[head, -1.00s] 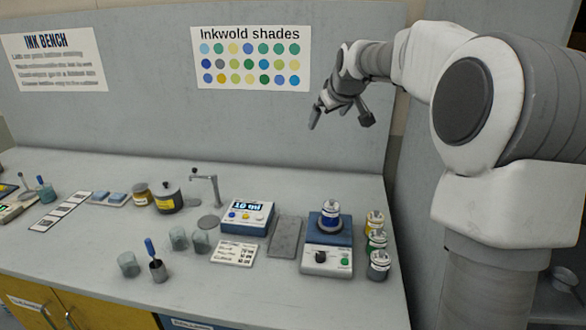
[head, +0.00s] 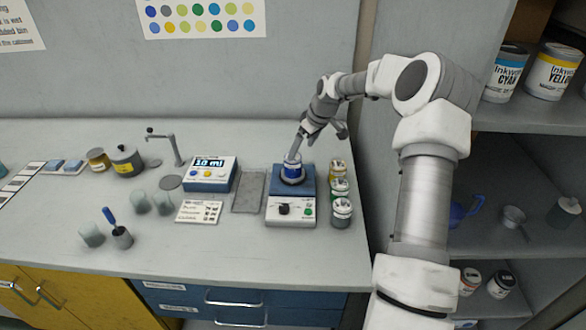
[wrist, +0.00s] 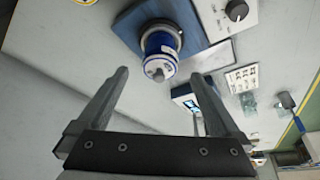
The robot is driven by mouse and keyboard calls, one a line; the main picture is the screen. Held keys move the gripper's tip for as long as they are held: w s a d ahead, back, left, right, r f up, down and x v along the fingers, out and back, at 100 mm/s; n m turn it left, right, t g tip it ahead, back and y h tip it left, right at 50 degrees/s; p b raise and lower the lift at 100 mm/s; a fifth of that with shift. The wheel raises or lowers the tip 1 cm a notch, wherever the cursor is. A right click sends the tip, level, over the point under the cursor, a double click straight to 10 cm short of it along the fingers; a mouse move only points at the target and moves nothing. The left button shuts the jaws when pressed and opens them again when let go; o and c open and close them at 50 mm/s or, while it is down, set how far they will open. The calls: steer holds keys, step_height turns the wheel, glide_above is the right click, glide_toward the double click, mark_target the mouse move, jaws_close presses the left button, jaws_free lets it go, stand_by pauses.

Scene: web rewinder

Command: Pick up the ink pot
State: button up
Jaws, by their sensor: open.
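A blue ink pot with a white label band and a light top (head: 292,169) stands upright on the blue plate of a small machine (head: 278,210). My gripper (head: 320,138) is open and empty, above and slightly to the right of the pot in the head view. In the wrist view the pot (wrist: 160,42) shows beyond the open fingers (wrist: 160,76), roughly between their lines, and apart from them. One finger overlaps the pot's top in the head view; I see no contact.
Several small pots (head: 340,190) stand close to the right of the machine. A grey pad (head: 249,192) and a dispenser reading 10 ml (head: 210,173) are to its left. The back panel rises behind. Shelves with cans (head: 507,72) are at the right.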

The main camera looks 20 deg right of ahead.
mark_target(296, 158)
steer(key=x, duration=0.9)
steer(key=shift+w+a, duration=0.1)
steer(key=shift+w, duration=0.15)
jaws_close()
steer(key=shift+r, duration=0.15)
